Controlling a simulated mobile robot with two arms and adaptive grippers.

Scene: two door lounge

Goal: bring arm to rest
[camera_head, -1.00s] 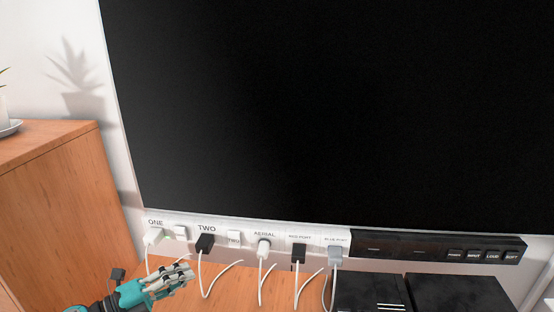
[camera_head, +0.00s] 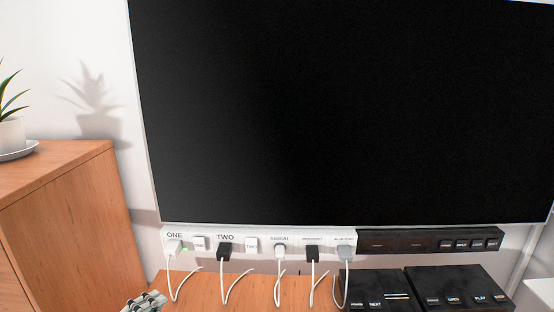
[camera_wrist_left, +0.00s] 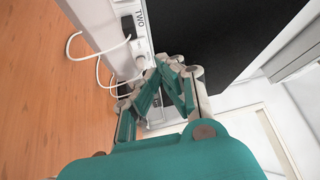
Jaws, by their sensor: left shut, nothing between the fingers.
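My left gripper (camera_head: 146,301) shows at the bottom edge of the head view, left of centre. Only its grey fingers are in frame, low in front of the wooden bench and below the socket strip. In the left wrist view its teal fingers (camera_wrist_left: 168,68) are closed together with nothing between them. It is apart from the plugs. My right gripper is in neither view.
A white socket strip (camera_head: 263,244) with several plugs and hanging cables runs under a large black screen (camera_head: 340,110). Black boxes (camera_head: 459,287) stand on the wooden bench (camera_head: 210,290) at right. A wooden cabinet (camera_head: 70,230) with a potted plant (camera_head: 12,130) stands at left.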

